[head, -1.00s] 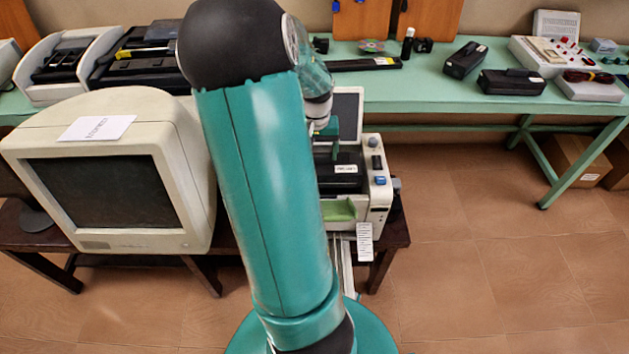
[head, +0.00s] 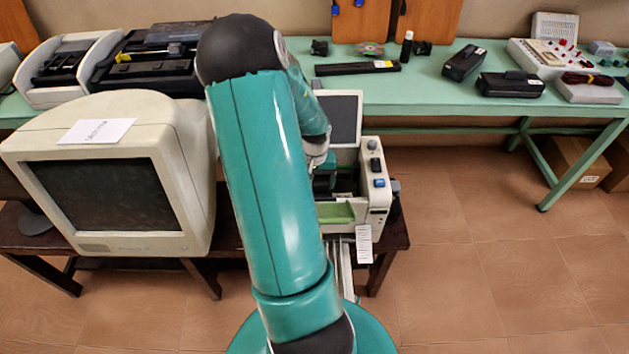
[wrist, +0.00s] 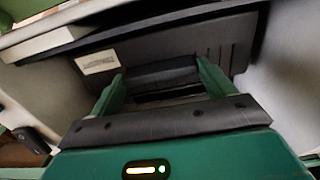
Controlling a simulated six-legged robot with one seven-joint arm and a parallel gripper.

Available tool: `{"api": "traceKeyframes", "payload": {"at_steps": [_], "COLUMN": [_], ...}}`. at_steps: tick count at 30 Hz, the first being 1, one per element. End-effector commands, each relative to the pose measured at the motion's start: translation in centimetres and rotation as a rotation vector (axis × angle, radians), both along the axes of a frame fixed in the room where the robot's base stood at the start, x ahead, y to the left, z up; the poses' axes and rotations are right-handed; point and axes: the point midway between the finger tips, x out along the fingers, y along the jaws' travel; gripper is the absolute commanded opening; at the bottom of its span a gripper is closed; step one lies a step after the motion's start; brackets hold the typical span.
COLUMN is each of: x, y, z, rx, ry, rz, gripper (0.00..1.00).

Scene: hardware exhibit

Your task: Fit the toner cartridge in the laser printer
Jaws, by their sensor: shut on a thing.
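The laser printer (head: 377,205) stands on a low dark table with its lid (head: 341,118) raised and a green flap (head: 336,213) at its front. My gripper (wrist: 160,74) is shut on the black toner cartridge (wrist: 185,45), with its green fingers at either end of a dark grip bar. The cartridge shows a white label in the wrist view and lies between the printer's pale side walls. In the head view my arm hides most of the cartridge and the gripper. I cannot tell whether the cartridge is fully seated.
A bulky monitor (head: 110,185) stands close to the left of the printer. A green bench (head: 430,80) behind holds a long black bar (head: 357,68), two black units (head: 465,60) (head: 512,83) and electronic instruments.

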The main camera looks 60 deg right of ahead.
Motion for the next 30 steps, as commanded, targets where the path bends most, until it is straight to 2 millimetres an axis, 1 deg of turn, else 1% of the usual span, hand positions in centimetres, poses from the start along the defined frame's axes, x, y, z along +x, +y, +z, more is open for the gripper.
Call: {"api": "traceKeyframes", "payload": {"at_steps": [9,10,12,19,23,26,30], "x": [0.0,0.0,0.0,0.0,0.1,0.1,0.2], "y": [-0.1,0.0,0.0,0.0,0.0,0.0,-0.1], "z": [-0.5,-0.6,-0.6,-0.5,0.2,1.7,4.6], "rx": [-0.001,0.001,0.000,0.000,-0.001,-0.003,-0.004], "ry": [0.000,0.000,0.000,0.000,0.000,-0.003,-0.004], "rz": [0.000,0.000,0.001,0.001,0.001,0.003,0.004], "gripper": [0.11,0.85,0.99,1.00,1.00,1.00,1.00]}}
